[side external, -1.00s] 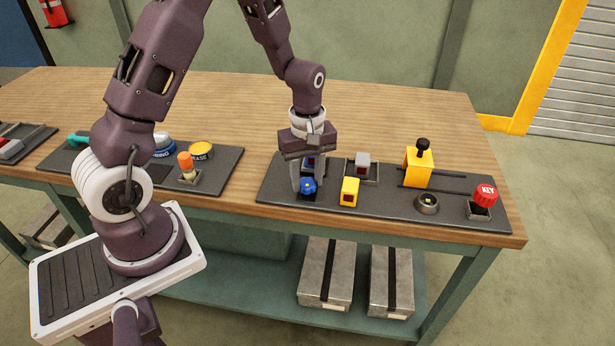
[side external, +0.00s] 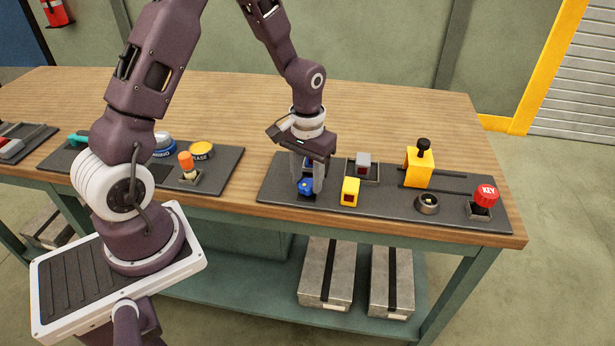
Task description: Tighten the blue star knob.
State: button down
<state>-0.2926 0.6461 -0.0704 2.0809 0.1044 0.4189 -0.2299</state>
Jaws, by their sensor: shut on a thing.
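The blue star knob (side external: 305,187) stands at the front left of the right-hand dark mat (side external: 400,208). My gripper (side external: 307,184) points down over it, with its fingers on either side, shut on the knob. The wrist is turned so that the gripper body lies slanted. Part of the knob is hidden by the fingers. A blue block shows partly behind the fingers.
A yellow block (side external: 350,192) stands close to the right of the gripper, and a grey block (side external: 363,165) behind it. The table (side external: 400,110) behind is clear.

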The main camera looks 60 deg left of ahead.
aim_at(307, 183)
jog(key=m, duration=0.4)
jog(key=shift+w+m, duration=0.1)
jog(key=shift+m, duration=2.7)
jog(key=c, duration=0.9)
grip_release()
notch_tip(307, 183, up, 7)
jog(key=shift+r, duration=0.1)
